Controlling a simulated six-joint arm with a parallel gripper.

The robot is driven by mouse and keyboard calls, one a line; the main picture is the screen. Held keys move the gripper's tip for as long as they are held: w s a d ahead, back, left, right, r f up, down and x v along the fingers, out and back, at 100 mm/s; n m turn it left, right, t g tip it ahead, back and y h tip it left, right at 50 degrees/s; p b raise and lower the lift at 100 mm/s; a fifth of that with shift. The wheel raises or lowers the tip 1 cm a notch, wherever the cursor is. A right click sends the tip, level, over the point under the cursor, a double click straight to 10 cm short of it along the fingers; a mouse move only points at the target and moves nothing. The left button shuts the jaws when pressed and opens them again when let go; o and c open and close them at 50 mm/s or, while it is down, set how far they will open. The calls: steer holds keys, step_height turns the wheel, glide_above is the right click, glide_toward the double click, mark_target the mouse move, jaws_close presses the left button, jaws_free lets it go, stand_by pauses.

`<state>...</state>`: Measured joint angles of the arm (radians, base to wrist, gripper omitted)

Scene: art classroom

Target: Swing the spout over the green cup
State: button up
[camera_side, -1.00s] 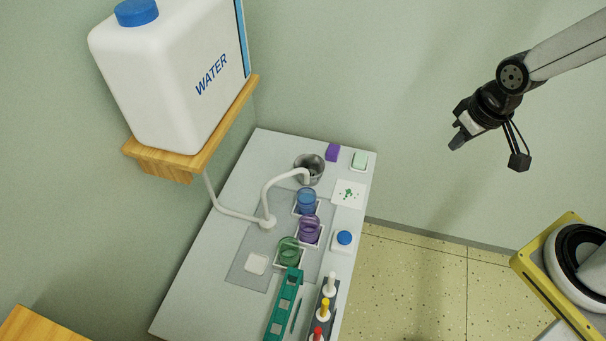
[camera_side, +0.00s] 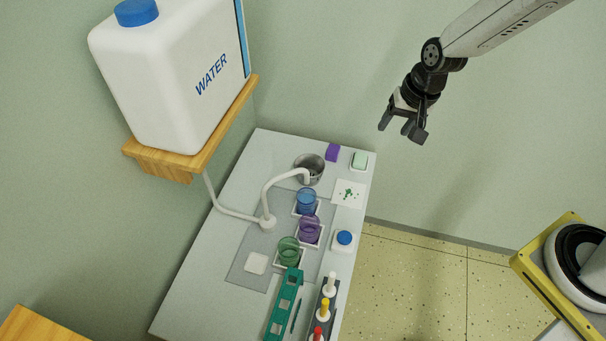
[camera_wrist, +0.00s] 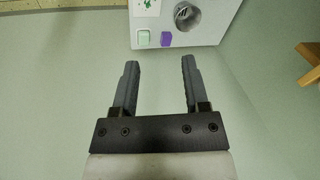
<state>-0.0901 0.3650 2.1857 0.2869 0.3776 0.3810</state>
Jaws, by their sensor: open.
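The white curved spout (camera_side: 266,194) rises from a round base on the table, and its tip hangs over the grey metal pot (camera_side: 309,170) at the far end. The green cup (camera_side: 289,250) stands in a white square holder, nearest of the three cups to the front. The purple cup (camera_side: 309,229) and blue cup (camera_side: 306,201) stand in a row beyond it. My gripper (camera_side: 398,133) is open and empty, high in the air to the right of the table. In the wrist view its two fingers (camera_wrist: 158,78) are apart, with the table's far end beyond them.
A water tank (camera_side: 175,75) sits on a wooden shelf, with a pipe running down to the spout. A blue button (camera_side: 344,237), a teal rack (camera_side: 284,306) and several capped bottles (camera_side: 324,307) are along the right and front. A purple block (camera_side: 332,152) stands by the pot.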

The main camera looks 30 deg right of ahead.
steer(key=w+a+f+m+y, duration=0.1)
steer(key=w+a+f+m, duration=0.5)
steer(key=w+a, duration=0.15)
steer(key=m+y, duration=0.2)
steer(key=m, duration=0.4)
glide_toward(286, 174)
steer(key=shift+w+a+f, duration=0.1)
steer(key=shift+a+f, duration=0.1)
steer(key=shift+f, duration=0.25)
steer(key=shift+x, duration=3.85)
jaws_close()
